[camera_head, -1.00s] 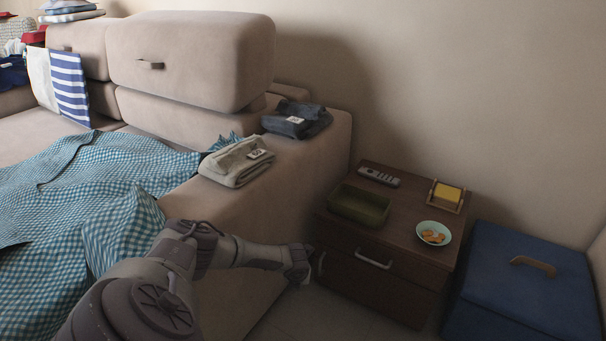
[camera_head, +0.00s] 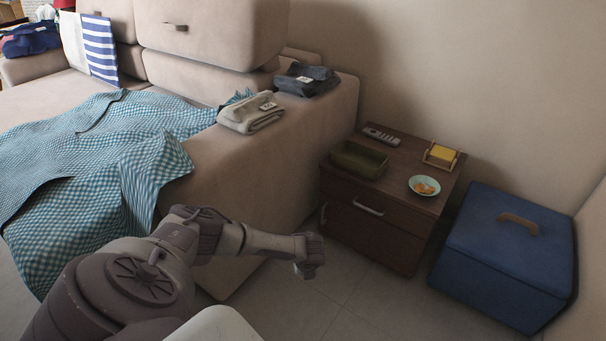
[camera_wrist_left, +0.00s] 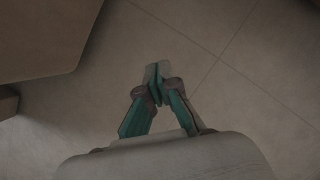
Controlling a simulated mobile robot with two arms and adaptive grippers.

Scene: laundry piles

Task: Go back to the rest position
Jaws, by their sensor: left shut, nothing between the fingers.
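My left arm comes in from the lower left in the head view. Its gripper (camera_head: 309,262) hangs over the floor between the sofa and the nightstand, in front of the drawers and apart from both. In the left wrist view the two fingers (camera_wrist_left: 158,82) meet at the tips, shut with nothing between them, above bare floor tiles. My right gripper is not in view.
The beige sofa (camera_head: 240,175) carries a teal checked cloth (camera_head: 90,165), a folded beige garment (camera_head: 250,114) and folded dark jeans (camera_head: 307,80). A brown nightstand (camera_head: 385,225) holds a green tray (camera_head: 359,160) and a bowl (camera_head: 424,186). A blue box (camera_head: 505,255) stands right. Floor in front is clear.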

